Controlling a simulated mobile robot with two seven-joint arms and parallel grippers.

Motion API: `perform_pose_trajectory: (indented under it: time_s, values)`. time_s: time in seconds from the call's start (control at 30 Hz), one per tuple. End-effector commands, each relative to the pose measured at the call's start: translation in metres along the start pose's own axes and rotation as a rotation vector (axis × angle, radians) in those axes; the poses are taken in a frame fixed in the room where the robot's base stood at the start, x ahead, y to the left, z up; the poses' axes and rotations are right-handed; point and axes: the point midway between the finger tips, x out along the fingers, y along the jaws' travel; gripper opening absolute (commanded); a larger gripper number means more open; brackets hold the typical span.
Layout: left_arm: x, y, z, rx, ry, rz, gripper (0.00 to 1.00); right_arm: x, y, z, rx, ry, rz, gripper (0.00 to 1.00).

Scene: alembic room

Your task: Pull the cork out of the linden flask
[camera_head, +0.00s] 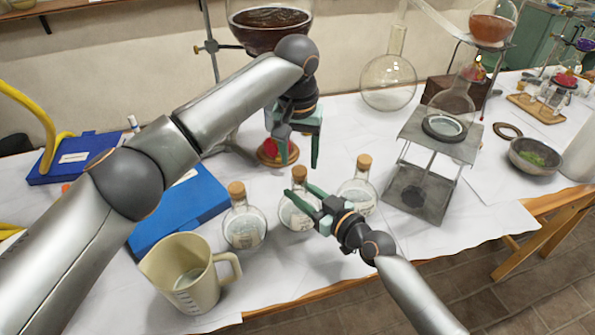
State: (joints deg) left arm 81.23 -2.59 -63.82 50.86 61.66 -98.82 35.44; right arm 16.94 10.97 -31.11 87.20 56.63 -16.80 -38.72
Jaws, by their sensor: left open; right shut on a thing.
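Three round clear flasks with corks stand in a row on the white-covered table: a left flask (244,228), a middle flask (293,215) and a right flask (359,195). Their labels are too small to read, so I cannot tell which is linden. My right gripper (299,192) is shut on the middle flask at its neck, and its fingers hide part of that flask. The middle flask's cork (299,173) sits in its mouth. My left gripper (299,163) is open, pointing down just above this cork, with nothing between its fingers.
A beige measuring jug (190,275) stands at the front left, beside a blue folder (180,212). A metal stand (440,140) with a glass vessel is right of the flasks. A red-based object (268,152) is behind my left gripper.

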Motion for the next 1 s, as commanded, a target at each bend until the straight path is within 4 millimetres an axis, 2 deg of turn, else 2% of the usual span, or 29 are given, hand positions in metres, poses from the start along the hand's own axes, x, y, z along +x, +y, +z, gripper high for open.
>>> perform_pose_trajectory:
  time_s: [0.23,0.63,1.0]
  values:
    - [0.022,0.000,0.003,-0.001,0.000,0.002,0.60,0.000,0.000,0.001,0.000,-0.001,0.000,0.00]
    - [0.026,0.000,0.003,-0.001,0.001,0.002,0.59,0.000,0.000,0.001,0.000,-0.001,0.000,0.00]
    - [0.026,0.000,0.003,-0.001,0.001,0.001,0.17,0.000,0.000,0.001,0.000,-0.001,0.000,0.00]
